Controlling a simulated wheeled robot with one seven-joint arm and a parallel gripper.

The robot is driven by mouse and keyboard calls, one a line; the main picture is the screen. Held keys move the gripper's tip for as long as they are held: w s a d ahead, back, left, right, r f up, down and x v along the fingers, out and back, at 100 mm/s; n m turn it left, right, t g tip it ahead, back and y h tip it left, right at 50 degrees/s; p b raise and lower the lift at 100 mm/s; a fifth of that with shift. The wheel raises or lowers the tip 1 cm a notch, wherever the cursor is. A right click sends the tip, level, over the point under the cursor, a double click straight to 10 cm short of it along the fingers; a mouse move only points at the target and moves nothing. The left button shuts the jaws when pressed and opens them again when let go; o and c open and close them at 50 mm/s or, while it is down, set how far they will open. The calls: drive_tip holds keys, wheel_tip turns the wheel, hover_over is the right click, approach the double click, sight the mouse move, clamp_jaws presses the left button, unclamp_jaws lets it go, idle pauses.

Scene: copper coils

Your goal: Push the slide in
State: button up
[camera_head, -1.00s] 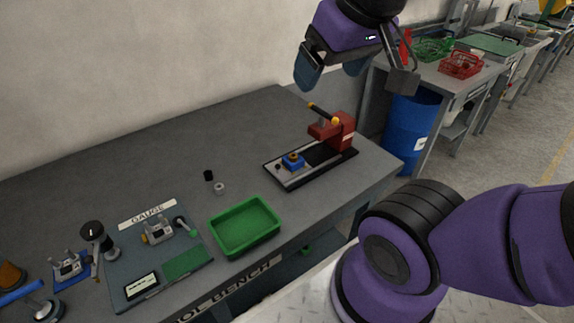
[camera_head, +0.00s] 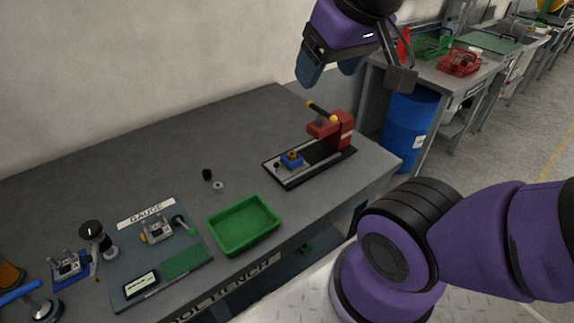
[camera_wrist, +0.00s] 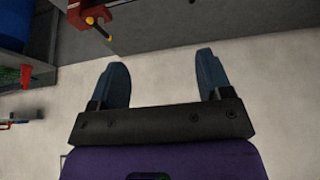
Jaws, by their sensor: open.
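The slide is a small blue block (camera_head: 291,161) with a brass-coloured round part on top. It sits on a rail of the black base (camera_head: 325,165), towards the left end and apart from the red press (camera_head: 343,130). The press has a dark lever with a yellow-orange knob (camera_head: 334,119). My gripper (camera_head: 332,72) is open and empty, high above and behind the press. The red press (camera_wrist: 84,10) shows only partly at the top edge there; the slide is out of that view.
A green tray (camera_head: 243,226) stands at the bench's front edge, with a small black cylinder (camera_head: 207,174) and a pale ring (camera_head: 218,186) behind it. A gauge board (camera_head: 150,285) lies left. A blue barrel (camera_head: 411,128) stands beyond the bench. The back of the bench is clear.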

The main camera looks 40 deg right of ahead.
drive_tip(key=shift+w, duration=0.25)
drive_tip(key=c, duration=0.3)
drive_tip(key=w+f, duration=0.1)
drive_tip(key=w, duration=0.2)
drive_tip(key=w+d+f+m+g, duration=0.1)
drive_tip(key=w, duration=0.2)
drive_tip(key=w+f+m, duration=0.1)
drive_tip(key=w, duration=0.2)
drive_tip(key=shift+d+f+g, duration=0.1)
drive_tip(key=shift+d+g, duration=0.05)
drive_tip(key=shift+g, duration=0.25)
drive_tip(key=c, duration=0.4)
drive_tip(key=m+g+h, duration=0.2)
drive_tip(key=m+g, duration=0.2)
drive_tip(key=g, duration=0.1)
hover_over(276, 163)
drive_tip(key=w+a, duration=0.1)
drive_tip(key=a, duration=0.1)
drive_tip(key=w+a+f+x, duration=0.1)
drive_tip(key=w+a+x, duration=0.1)
drive_tip(key=x, duration=1.1)
drive_tip(key=w+a+x, duration=0.2)
drive_tip(key=x, duration=2.2)
drive_tip(key=shift+w+a+f, duration=0.2)
drive_tip(key=shift+a, duration=0.05)
